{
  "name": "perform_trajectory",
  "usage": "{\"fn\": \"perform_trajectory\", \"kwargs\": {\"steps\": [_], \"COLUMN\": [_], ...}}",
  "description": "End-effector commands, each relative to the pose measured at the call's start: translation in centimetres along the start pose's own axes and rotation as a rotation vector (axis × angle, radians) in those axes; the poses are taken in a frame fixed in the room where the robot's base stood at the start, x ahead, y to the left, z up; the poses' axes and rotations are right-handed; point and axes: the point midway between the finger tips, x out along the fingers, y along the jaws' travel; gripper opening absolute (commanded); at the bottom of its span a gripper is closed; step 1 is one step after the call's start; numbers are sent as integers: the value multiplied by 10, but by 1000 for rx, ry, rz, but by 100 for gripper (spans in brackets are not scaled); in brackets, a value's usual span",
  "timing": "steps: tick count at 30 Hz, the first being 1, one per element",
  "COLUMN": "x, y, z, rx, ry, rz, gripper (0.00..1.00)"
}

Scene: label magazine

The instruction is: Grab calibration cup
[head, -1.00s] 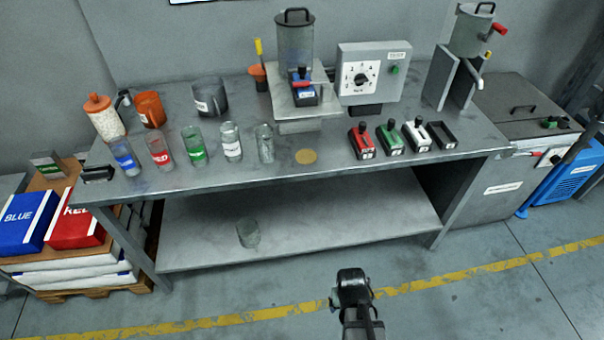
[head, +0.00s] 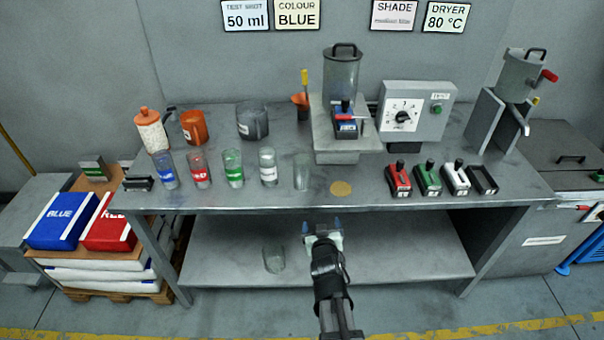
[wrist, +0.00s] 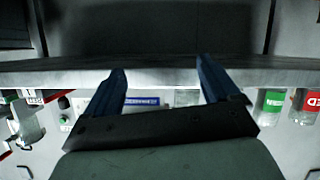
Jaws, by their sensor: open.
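No cup carries a readable calibration mark, so I cannot tell which one is the calibration cup. A clear unlabelled cup (head: 302,172) stands at the right end of the cup row on the bench. Another clear cup (head: 273,259) stands on the lower shelf. My gripper (head: 322,226) is open and empty at the bench's front edge, below and slightly right of the bench cup and up and right of the shelf cup. In the wrist view the two blue fingers (wrist: 161,76) are spread apart, with the bench edge behind them.
The bench (head: 400,199) holds cups labelled blue (head: 166,171), red (head: 199,170), green (head: 233,168) and white (head: 268,167). A yellow disc (head: 341,188) lies right of the clear cup. Coloured blocks (head: 398,179) stand farther right. The lower shelf (head: 400,260) is mostly clear.

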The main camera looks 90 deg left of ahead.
Motion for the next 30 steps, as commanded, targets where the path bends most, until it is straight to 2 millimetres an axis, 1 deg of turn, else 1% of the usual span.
{"fn": "perform_trajectory", "kwargs": {"steps": [1, 3, 6, 9, 13, 16, 20, 23, 30], "x": [1, -1, -6, -11, -16, -14, -4, 9, 48], "y": [-3, -8, -14, -19, -23, -24, -25, -26, -30], "z": [-14, -32, -53, -68, -80, -82, -85, -91, -107], "rx": [6, 19, 39, 67, 108, 132, 135, 135, 134], "ry": [71, 161, 264, 344, 405, 406, 405, 404, 403], "rz": [-16, -42, -78, -111, -143, -148, -149, -148, -147], "gripper": [89, 89, 89, 89, 89, 89, 89, 89, 89]}}
